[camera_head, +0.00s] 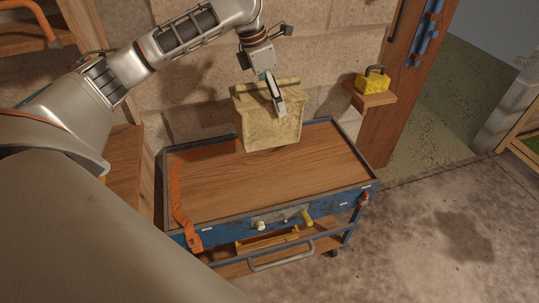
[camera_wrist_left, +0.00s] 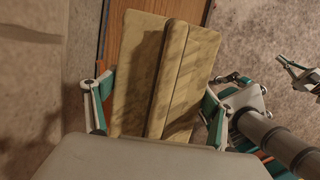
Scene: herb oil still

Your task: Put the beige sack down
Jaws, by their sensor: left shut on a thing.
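The beige sack (camera_head: 268,125) is upright at the back edge of the cart's wooden top (camera_head: 265,190) in the head view. My left gripper (camera_head: 273,92) reaches down onto it from above and is shut on its upper part. In the left wrist view the sack (camera_wrist_left: 190,70) lies between the fingers of this gripper (camera_wrist_left: 158,92), with a folded ridge along its middle. I cannot tell whether its base touches the top. Part of what looks like my right gripper (camera_wrist_left: 298,75) shows at the right edge of the wrist view; its jaws are unclear.
An orange strap (camera_head: 179,195) lies along the cart's left side. The rest of the top is bare, with a raised rim. A stone wall (camera_head: 330,50) stands behind. A yellow block with a handle (camera_head: 372,82) sits on a small wall shelf (camera_head: 372,100) at right.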

